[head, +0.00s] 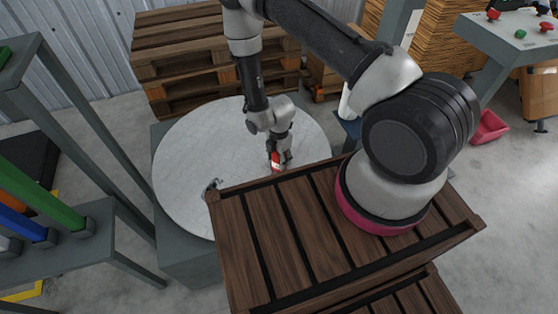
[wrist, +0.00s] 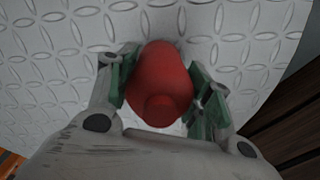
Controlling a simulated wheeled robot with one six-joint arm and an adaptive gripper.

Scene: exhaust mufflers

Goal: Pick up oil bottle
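The oil bottle (wrist: 158,80) is red with a rounded body, and its small cap end faces the wrist camera. In the head view the bottle (head: 276,160) shows as a small red patch at the tips of my gripper (head: 281,157), over the round light-grey table top (head: 190,150). In the wrist view the bottle is between the green pads of my gripper (wrist: 162,85). Both pads lie right at its sides; whether they press on it, I cannot tell. The bottle's far end is hidden, so whether it rests on the table is unclear.
A dark wooden slatted crate (head: 290,225) stands close in front, beside the round table. A small grey metal part (head: 212,186) lies near the table's left-front edge. Stacked pallets (head: 210,50) stand behind. A rack with coloured tubes (head: 40,195) is at left.

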